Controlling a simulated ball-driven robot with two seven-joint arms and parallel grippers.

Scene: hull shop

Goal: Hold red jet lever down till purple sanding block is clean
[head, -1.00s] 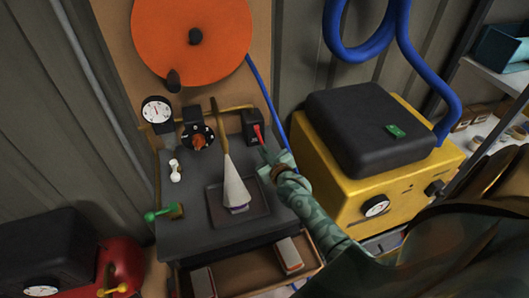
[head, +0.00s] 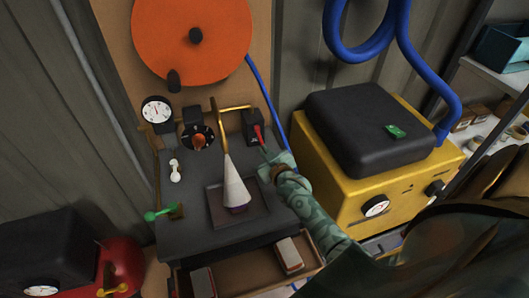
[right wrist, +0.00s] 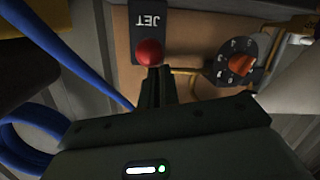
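The red jet lever (head: 258,133) sticks out of a black box at the back of the grey bench; its round red knob (right wrist: 149,52) shows below the JET label in the right wrist view. My right gripper (head: 265,154) is at the lever. Its fingers (right wrist: 155,88) are together, with the tips at the knob; whether they press it is hard to tell. A white cone-shaped jet (head: 236,187) comes down from the nozzle onto the purple sanding block (head: 237,210), which lies in a dark square tray (head: 258,209). The jet hides much of the block. My left gripper is out of view.
An orange-pointer dial (right wrist: 240,64) and a gauge (head: 156,110) sit left of the lever in the head view. A green handle (head: 160,214) is at the bench's left. A yellow machine (head: 350,185) stands right. An open drawer (head: 235,273) holds blocks in front.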

